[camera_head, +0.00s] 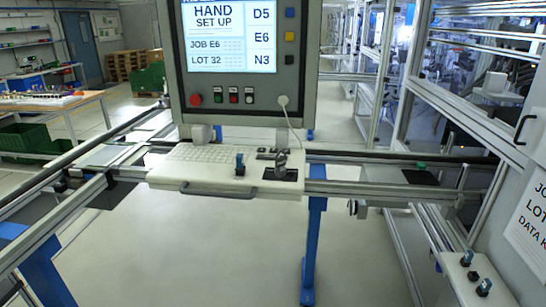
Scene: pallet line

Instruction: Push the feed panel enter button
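A grey control panel (304,45) hangs upright at the top centre, its top cut off. Its lit screen (228,30) reads HAND SET UP, JOB E6, LOT 32, with D5, E6 and N3 at the right. No readable label marks an enter button. Neither gripper is in view.
A white shelf (212,183) with a keyboard (205,153), blue-topped switch (240,163) and joystick (281,165) projects below the panel. Rails run left and right. A small box with several switches (466,258) stands at lower right. Open floor (210,255) lies in front.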

